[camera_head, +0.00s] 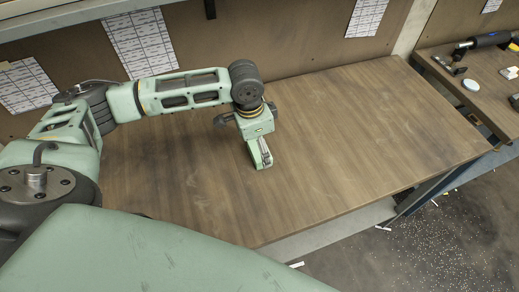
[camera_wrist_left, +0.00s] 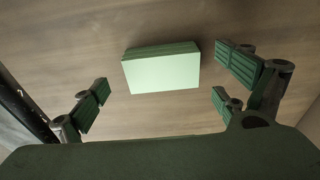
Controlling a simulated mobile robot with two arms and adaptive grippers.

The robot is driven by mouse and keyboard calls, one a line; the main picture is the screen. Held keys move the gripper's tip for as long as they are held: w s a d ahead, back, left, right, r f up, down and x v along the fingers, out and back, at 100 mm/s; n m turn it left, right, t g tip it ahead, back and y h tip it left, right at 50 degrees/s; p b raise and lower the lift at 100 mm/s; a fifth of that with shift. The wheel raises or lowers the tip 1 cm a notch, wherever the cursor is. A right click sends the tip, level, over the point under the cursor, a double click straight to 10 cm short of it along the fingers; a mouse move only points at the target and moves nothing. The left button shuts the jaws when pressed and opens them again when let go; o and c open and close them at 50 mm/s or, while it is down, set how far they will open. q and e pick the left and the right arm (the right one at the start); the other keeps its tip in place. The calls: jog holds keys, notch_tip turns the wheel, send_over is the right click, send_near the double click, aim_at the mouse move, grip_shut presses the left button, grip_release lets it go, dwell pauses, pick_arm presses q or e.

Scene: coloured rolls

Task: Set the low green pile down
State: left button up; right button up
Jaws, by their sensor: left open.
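The low green pile (camera_wrist_left: 161,75) shows in the left wrist view as a pale green block with a darker layered side. It appears to rest on the brown wooden table (camera_head: 350,130). My left gripper (camera_head: 262,158) points down over the middle of the table in the head view. In the left wrist view the fingers of this gripper (camera_wrist_left: 165,88) are spread wide on both sides of the pile, with gaps between them and it. In the head view I cannot make out the pile apart from the green gripper. My right gripper is in neither view.
The table is bare around my left gripper, with wide free room to the right. A back panel with paper sheets (camera_head: 141,42) stands behind it. At the far right is a second bench (camera_head: 487,85) with tools and a round white item (camera_head: 471,85).

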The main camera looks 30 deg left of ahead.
pick_arm(q)
jog(key=f, duration=0.2)
jog(key=shift+w+f, duration=0.25)
jog(key=shift+f, duration=0.15)
jog(key=shift+d, duration=0.1)
jog(key=shift+c, duration=0.5)
jog(key=c, duration=0.6)
jog(key=shift+r, duration=0.1)
jog(key=c, duration=0.7)
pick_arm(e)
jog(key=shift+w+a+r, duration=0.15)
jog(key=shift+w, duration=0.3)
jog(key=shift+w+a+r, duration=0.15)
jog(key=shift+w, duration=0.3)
pick_arm(q)
jog(key=shift+r, duration=0.1)
